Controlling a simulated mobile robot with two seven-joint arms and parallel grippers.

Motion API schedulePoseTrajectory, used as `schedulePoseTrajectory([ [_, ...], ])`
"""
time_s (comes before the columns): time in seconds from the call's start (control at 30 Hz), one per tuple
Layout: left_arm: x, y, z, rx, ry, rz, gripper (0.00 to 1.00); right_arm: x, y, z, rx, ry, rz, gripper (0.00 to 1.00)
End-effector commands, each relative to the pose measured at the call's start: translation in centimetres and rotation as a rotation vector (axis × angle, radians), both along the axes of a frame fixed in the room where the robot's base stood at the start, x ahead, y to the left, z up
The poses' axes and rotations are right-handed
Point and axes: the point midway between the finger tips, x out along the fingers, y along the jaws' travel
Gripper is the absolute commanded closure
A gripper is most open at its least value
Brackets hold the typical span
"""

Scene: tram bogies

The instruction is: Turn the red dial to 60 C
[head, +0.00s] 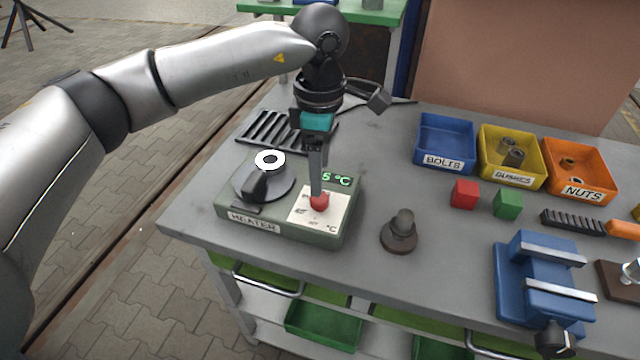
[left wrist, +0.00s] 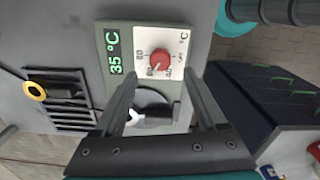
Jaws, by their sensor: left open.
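The red dial (head: 319,203) is a small round knob on a white scale plate (head: 334,222) on the green heater box (head: 290,230). It also shows in the left wrist view (left wrist: 160,60), with printed numbers around it. The heater's green display (left wrist: 114,52) reads 35 °C in the left wrist view. My left gripper (head: 317,188) points down over the dial, its fingers open. In the left wrist view the fingers (left wrist: 168,82) stand apart with the dial between and beyond them. I cannot tell whether they touch it. The dial's pointer is too small to read. My right gripper is not visible.
A dark round hotplate (head: 281,184) on the heater carries a black part with a white ring (head: 270,159). A slotted black rack (head: 262,132) lies behind. A brown knobbed piece (head: 400,230) stands right of the heater. Bins, blocks and a blue vise (head: 530,280) stand farther right.

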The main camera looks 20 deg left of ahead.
Motion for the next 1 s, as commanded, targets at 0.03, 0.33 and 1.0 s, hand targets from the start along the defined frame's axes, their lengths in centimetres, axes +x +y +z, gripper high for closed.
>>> schedulePoseTrajectory([
  [0.03, 0.1, -0.1, 1.6, -0.002, -0.005, -0.001, 0.26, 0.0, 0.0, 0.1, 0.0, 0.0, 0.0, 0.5],
  [0.33, 0.0, -0.1, 7.5, -0.002, -0.003, 0.0, 0.26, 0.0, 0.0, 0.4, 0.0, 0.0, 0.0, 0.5],
  [1.0, 0.0, 0.0, 9.1, -0.001, 0.0, 0.0, 0.26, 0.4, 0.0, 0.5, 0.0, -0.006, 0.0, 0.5],
])
